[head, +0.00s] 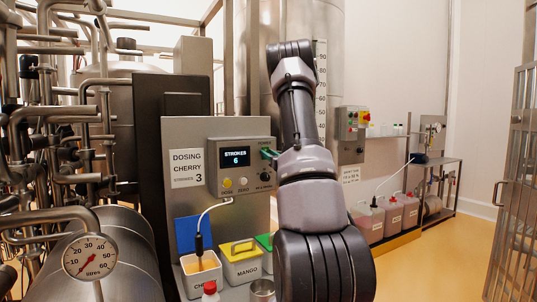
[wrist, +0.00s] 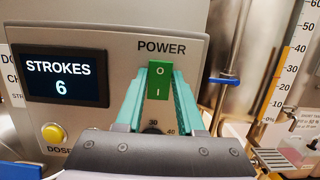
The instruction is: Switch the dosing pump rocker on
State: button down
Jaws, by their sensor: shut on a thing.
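The green dosing pump rocker (wrist: 159,77), marked O at its top and I at its bottom, sits under the word POWER on the grey control box (head: 226,166). I cannot tell which end is pressed in. In the wrist view my gripper (wrist: 160,92) has its teal fingers shut on the rocker, one on each side. In the head view the teal fingers (head: 268,153) reach the upper right of the control box, and the rocker is hidden there. The lit display (wrist: 61,77) reads STROKES 6.
A yellow DOSE button (wrist: 53,133) sits below the display; a dial (head: 264,177) lies below the fingers. Under the box stand a white CHERRY bin (head: 201,281) and a yellow MANGO bin (head: 240,270). Pipes and a gauge (head: 90,257) crowd the left.

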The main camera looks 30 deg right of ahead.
jog(key=shift+f+t, duration=0.1)
jog(key=shift+t, duration=0.2)
jog(key=c, duration=0.5)
grip_release()
jog(key=v, duration=1.1)
jog(key=shift+w, duration=0.1)
